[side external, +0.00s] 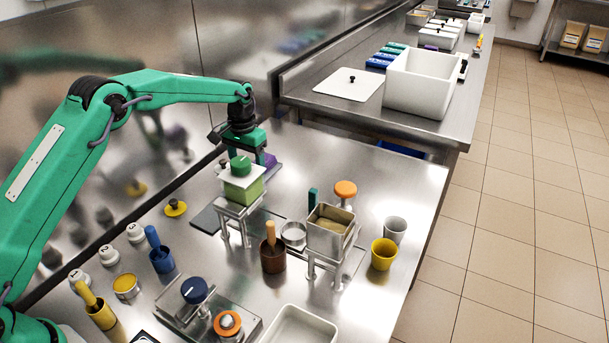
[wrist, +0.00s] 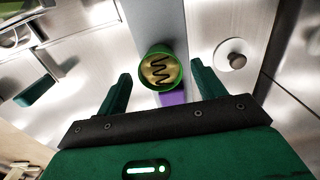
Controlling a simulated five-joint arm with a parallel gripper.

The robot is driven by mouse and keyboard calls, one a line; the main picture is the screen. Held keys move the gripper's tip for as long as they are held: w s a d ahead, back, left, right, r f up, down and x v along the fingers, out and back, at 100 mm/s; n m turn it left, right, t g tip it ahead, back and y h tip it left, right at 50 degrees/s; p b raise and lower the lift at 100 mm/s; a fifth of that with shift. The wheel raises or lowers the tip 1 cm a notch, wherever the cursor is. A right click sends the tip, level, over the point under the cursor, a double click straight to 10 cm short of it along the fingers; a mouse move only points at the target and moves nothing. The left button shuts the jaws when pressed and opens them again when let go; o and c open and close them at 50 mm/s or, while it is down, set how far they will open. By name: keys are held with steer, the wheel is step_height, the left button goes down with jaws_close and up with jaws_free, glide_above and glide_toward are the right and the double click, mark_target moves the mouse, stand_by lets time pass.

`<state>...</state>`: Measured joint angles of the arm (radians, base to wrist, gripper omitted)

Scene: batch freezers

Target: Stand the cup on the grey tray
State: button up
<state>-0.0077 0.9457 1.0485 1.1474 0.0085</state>
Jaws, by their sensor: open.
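In the wrist view, a round green-rimmed cup (wrist: 160,57) with yellowish-brown contents and a dark zigzag on top lies between and just beyond my gripper's fingertips (wrist: 158,78). The fingers are spread apart with nothing held. A flat grey strip (wrist: 171,22), possibly the grey tray, runs past the cup; whether the cup rests on it I cannot tell. A dark grey flat piece (side external: 207,218) lies left of that stand.
A purple flat piece (side external: 269,160) lies beside my gripper. A second metal stand (side external: 328,236), a brown pot (side external: 272,256), a yellow cup (side external: 382,256) and a grey cup (side external: 395,230) stand to the right. The metal wall borders the left side.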

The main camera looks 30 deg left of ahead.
step_height(320, 180, up, 10)
stand_by(0.5)
stand_by(0.5)
steer(key=s+r+t, duration=0.3)
steer(key=s+r, duration=1.2)
steer(key=s, duration=0.4)
steer(key=s+f+t, duration=0.1)
steer(key=s+f, duration=0.1)
steer(key=s, duration=0.8)
steer(key=s+f+t, duration=0.1)
steer(key=s+f, duration=0.2)
steer(key=s, duration=0.7)
steer(key=shift+d+t, duration=0.25)
steer(key=shift+t, duration=0.05)
